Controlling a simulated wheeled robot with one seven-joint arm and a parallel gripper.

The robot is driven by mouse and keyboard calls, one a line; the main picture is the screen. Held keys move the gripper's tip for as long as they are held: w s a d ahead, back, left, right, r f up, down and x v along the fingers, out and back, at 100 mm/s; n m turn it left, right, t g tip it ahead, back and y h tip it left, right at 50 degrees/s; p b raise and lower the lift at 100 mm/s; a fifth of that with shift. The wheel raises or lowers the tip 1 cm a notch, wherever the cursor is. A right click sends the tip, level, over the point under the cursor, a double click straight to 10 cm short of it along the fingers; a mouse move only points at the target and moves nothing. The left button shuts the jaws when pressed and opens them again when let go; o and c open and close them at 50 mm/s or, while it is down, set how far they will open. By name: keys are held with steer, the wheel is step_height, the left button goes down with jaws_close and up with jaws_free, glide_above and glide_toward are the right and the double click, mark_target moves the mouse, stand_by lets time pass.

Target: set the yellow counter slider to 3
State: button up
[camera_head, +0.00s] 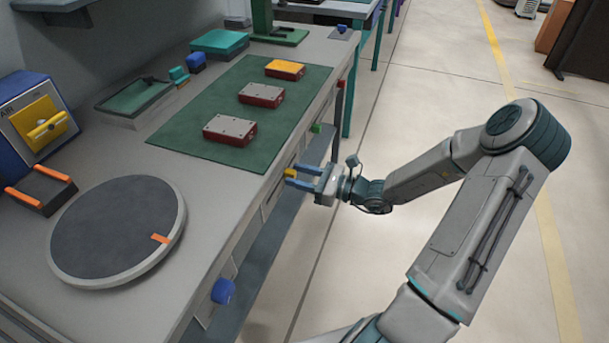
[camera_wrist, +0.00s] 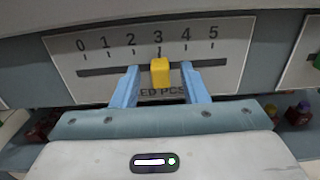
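The yellow counter slider (camera_wrist: 160,72) sits under the mark 3 on a pale scale plate (camera_wrist: 90,65) numbered 0 to 5, in the wrist view. My gripper (camera_wrist: 160,88) faces the plate with one blue finger on each side of the slider. A gap shows between each finger and the slider, so it is open and not holding it. In the head view my gripper (camera_head: 297,180) is at the bench's front face, with the yellow slider (camera_head: 291,173) by its fingertips. Part of the plate's lower lettering is hidden behind the fingers and slider.
The workbench (camera_head: 210,180) carries a green mat (camera_head: 200,125) with several red boxes and a grey turntable (camera_head: 118,225).

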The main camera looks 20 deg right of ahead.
steer(key=v, duration=1.3)
steer(key=shift+s+d+p, duration=0.25)
steer(key=shift+d+p, duration=0.1)
steer(key=shift+p, duration=0.1)
steer(key=s+a+r+n+g+h+p, duration=0.55)
steer(key=s+a+r+n+g, duration=0.25)
steer(key=a+n+g, duration=0.4)
steer(key=s+r+n+t+h+p, duration=0.2)
steer(key=s+r+n+h, duration=0.1)
steer(key=r+n, duration=0.3)
steer(key=s+r+n+t+h+p, duration=0.2)
steer(key=r+n+h, duration=0.4)
steer(key=r, duration=0.3)
steer(key=shift+s+r+n+p, duration=0.3)
steer(key=shift+s+n+p, duration=0.2)
steer(key=shift+s, duration=0.3)
steer(key=shift+a, duration=0.1)
stand_by(0.7)
